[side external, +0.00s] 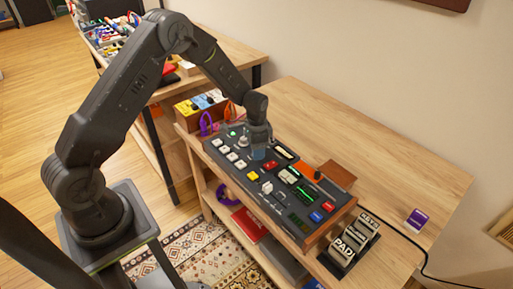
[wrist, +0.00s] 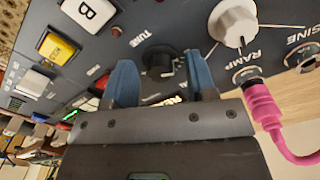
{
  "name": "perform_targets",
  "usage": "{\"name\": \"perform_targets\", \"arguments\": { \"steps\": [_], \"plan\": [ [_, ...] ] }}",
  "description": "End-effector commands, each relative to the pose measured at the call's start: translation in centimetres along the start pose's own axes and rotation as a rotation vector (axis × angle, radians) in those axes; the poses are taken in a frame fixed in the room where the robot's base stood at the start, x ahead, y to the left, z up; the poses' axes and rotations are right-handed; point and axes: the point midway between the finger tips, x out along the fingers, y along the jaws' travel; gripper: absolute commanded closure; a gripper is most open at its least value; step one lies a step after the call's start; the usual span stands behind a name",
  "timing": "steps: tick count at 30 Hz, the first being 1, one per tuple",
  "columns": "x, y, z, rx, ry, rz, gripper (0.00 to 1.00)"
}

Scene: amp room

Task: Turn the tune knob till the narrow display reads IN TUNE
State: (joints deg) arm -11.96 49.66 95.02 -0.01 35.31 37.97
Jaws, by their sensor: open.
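The tune knob (wrist: 160,62) is a black knob beside the printed word TUNE on the dark panel (side external: 238,178). In the wrist view my gripper (wrist: 162,78) is open, with one blue finger on each side of the knob and a gap showing on both sides. In the side view my gripper (side external: 258,153) points down over the panel and hides the knob. A narrow pale strip (side external: 284,152), perhaps the display, lies just right of my gripper. Its text is too small to read.
A white knob (wrist: 234,24) and a pink plugged cable (wrist: 265,105) are close to the right finger. Buttons, including a yellow one (wrist: 56,47), lie to the left. A PAD block (side external: 350,242) stands at the panel's right end. The tabletop behind is largely clear.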

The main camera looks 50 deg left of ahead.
Motion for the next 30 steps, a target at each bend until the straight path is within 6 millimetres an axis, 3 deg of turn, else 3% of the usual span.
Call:
{"name": "perform_targets", "arguments": {
  "steps": [5, 15, 21, 30],
  "plan": [
    [-1.5, -0.1, -0.1, 0.0, 0.002, -0.002, 0.48],
    [-8.8, 0.0, -0.1, 0.0, 0.005, -0.004, 0.48],
    [-12.2, 0.0, 0.0, 0.0, 0.003, -0.002, 0.48],
    [-13.8, 0.0, 0.0, 0.0, 0.0, 0.0, 0.48]
  ]
}}
